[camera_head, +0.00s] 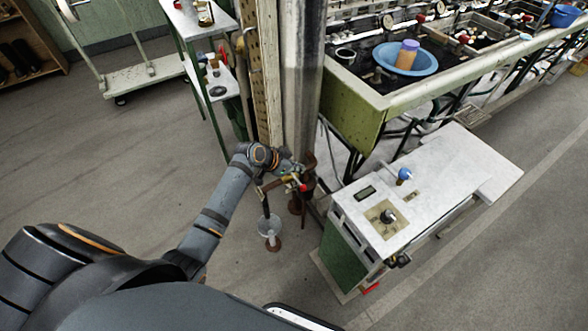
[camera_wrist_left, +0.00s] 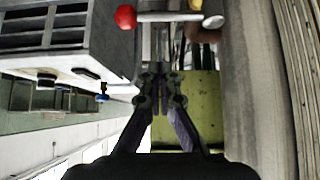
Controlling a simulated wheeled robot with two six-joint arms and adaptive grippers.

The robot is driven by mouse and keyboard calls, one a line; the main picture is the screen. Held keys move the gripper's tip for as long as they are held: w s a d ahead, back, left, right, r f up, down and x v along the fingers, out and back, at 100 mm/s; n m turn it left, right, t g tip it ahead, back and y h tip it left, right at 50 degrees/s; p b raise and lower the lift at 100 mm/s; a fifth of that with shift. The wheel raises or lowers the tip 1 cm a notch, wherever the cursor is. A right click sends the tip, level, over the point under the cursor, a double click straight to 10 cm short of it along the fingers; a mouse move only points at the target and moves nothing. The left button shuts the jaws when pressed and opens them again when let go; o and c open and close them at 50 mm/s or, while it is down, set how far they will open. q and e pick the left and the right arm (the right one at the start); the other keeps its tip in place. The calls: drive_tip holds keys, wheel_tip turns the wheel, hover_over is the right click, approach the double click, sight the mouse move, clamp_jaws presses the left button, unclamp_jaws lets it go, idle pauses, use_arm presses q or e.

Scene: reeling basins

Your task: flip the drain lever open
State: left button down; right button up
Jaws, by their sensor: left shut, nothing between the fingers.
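The drain lever (camera_wrist_left: 168,17) is a metal bar with a red ball knob (camera_wrist_left: 126,17) at its left end, near the top of the left wrist view. In the head view a small red knob (camera_head: 303,188) shows beside the pipework, partly hidden by my gripper. My left gripper (camera_head: 291,174) is at this pipework beside the metal column. In the wrist view its fingertips (camera_wrist_left: 160,78) are together and empty, and appear below the lever with a gap in the picture. I cannot tell whether they touch it in depth. My right gripper is not in view.
A white-topped control cabinet (camera_head: 440,185) stands right of the gripper. The metal column (camera_head: 301,80) rises just behind it. A green-sided basin bench (camera_head: 350,112) is at the back right. The floor at left is mostly free.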

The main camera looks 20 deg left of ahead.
sight(296, 178)
use_arm(q)
drive_tip(key=x, duration=0.6)
drive_tip(key=s+a, duration=0.2)
drive_tip(key=s, duration=0.1)
drive_tip(key=shift+s+a+f, duration=0.1)
drive_tip(key=shift+a+f, duration=0.1)
drive_tip(key=shift+f, duration=0.15)
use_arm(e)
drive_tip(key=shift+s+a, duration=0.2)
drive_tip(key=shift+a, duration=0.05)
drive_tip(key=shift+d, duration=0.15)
